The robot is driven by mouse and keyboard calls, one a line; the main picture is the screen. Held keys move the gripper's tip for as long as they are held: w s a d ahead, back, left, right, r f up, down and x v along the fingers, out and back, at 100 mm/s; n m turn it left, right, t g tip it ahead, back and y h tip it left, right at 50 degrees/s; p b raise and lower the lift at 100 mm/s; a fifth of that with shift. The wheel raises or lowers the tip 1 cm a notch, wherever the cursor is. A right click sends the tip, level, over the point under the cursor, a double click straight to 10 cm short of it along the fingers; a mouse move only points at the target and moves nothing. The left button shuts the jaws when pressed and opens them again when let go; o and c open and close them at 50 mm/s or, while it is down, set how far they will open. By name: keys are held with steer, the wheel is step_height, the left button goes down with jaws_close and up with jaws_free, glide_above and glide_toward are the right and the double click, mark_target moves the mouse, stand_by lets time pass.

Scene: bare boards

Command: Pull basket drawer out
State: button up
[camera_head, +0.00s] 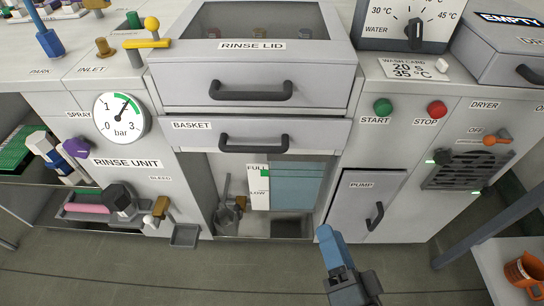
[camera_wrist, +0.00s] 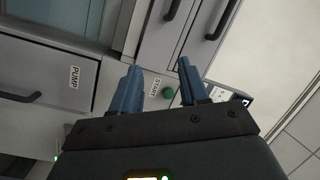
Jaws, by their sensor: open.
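The basket drawer (camera_head: 180,138) is a grey front labelled BASKET under the rinse lid, with a dark bar handle (camera_head: 254,144). It looks shut in the head view. In the wrist view the drawer front (camera_wrist: 150,45) appears turned on its side, with its handle (camera_wrist: 172,9) at the top edge. My gripper (camera_head: 326,234) is low in front of the pump door, to the right of and below the drawer handle, apart from it. In the wrist view its two blue fingers (camera_wrist: 158,66) are spread with nothing between them.
The rinse lid handle (camera_head: 252,92) is a similar bar just above. The pump door (camera_head: 355,205) has its own handle. Green START (camera_head: 383,107) and red STOP (camera_head: 437,110) buttons are to the right. An open bay with a level gauge (camera_head: 258,188) lies below the drawer.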

mark_target(251, 147)
steer(key=shift+w+a+r+m+t+y+b, duration=0.1)
steer(key=shift+w+a+r+m+y+b, duration=0.4)
steer(key=shift+w+a, duration=2.45)
steer(key=shift+w+a+r+m+t+y+b, duration=0.15)
steer(key=shift+w+a+m+y+b, duration=0.5)
steer(key=shift+w+a, duration=2.3)
steer(key=shift+w+a+r+m+t+y+b, duration=0.25)
steer(key=shift+w+a+m, duration=0.6)
steer(key=shift+w+a, duration=2.1)
steer(key=shift+w+d+r, duration=0.1)
steer(key=shift+w+d, duration=0.9)
jaws_close()
